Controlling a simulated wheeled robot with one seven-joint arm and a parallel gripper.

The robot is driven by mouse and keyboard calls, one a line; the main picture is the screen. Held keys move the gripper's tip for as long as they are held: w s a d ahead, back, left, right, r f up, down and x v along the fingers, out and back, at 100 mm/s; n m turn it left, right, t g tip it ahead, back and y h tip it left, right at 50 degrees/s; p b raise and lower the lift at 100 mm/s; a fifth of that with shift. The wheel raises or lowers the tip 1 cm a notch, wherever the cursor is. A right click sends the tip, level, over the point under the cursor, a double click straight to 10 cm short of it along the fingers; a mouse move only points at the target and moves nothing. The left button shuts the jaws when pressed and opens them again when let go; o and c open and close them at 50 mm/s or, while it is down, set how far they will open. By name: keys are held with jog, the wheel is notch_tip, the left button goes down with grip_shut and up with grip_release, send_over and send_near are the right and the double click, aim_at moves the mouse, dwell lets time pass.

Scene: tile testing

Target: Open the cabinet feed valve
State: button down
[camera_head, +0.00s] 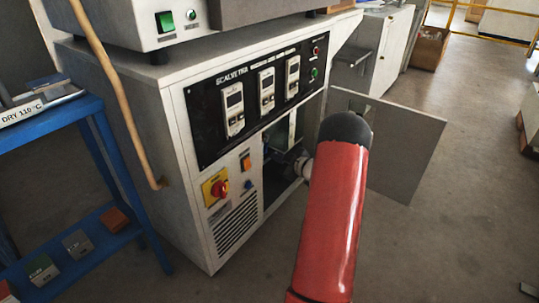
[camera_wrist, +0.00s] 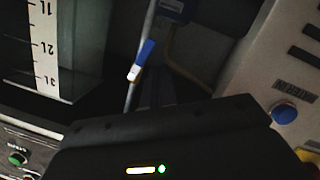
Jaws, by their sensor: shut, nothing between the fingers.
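In the wrist view a small blue lever (camera_wrist: 145,53) with a white part at its lower end sits on a thin grey pipe (camera_wrist: 152,14). It appears to be the feed valve and slants much as the pipe does. My gripper's dark body (camera_wrist: 155,145) fills the bottom of that view, below the lever and apart from it in the picture; its fingertips do not show clearly. In the head view my gripper (camera_head: 284,156) reaches into the open bay of the cabinet (camera_head: 172,150), partly hidden in shadow. It is shut and empty. The valve cannot be made out there.
The cabinet door (camera_head: 405,150) stands open to the right of my red arm. A tank scale (camera_wrist: 45,45) is left of the lever in the wrist view. A red-yellow switch (camera_head: 216,188) and blue button (camera_head: 248,185) border the bay. A blue rack (camera_head: 100,150) stands left.

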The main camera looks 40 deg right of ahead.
jog(key=v, duration=0.2)
jog(key=shift+s, duration=0.35)
jog(key=shift+r, duration=0.1)
